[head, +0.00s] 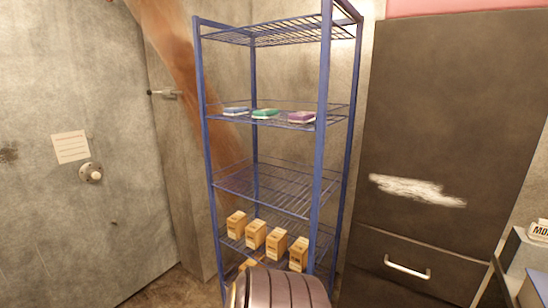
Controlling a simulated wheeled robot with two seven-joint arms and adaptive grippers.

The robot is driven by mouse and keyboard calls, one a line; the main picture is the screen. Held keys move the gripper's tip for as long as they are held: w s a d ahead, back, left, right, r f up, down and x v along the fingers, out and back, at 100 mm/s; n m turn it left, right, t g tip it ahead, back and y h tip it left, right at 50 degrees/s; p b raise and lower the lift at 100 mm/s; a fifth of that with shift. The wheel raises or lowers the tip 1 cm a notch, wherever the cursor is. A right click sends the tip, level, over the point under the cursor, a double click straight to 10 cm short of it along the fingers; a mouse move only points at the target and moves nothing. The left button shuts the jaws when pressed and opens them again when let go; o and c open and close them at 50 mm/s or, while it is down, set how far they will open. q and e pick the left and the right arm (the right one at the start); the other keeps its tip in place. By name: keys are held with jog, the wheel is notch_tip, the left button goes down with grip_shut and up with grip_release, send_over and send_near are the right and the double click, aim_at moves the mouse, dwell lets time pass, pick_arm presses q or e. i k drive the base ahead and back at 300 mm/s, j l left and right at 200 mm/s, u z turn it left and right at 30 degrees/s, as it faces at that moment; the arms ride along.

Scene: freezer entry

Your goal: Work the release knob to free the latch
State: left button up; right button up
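A round release knob (91,172), pale with a metal base plate, sits on the large grey door panel (60,230) at the left. A small metal latch or lever (163,93) with a dark tip sticks out near the door's right edge. I cannot tell whether it is engaged. Neither gripper is in view, and nothing touches the knob.
A paper notice (71,147) is above the knob. A blue wire rack (322,150) with small boxes (277,244) and coloured packs (265,114) stands centre. A dark cabinet (440,120) with a drawer handle (407,267) is at the right.

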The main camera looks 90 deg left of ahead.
aim_at(96, 176)
jog(key=u, duration=4.2)
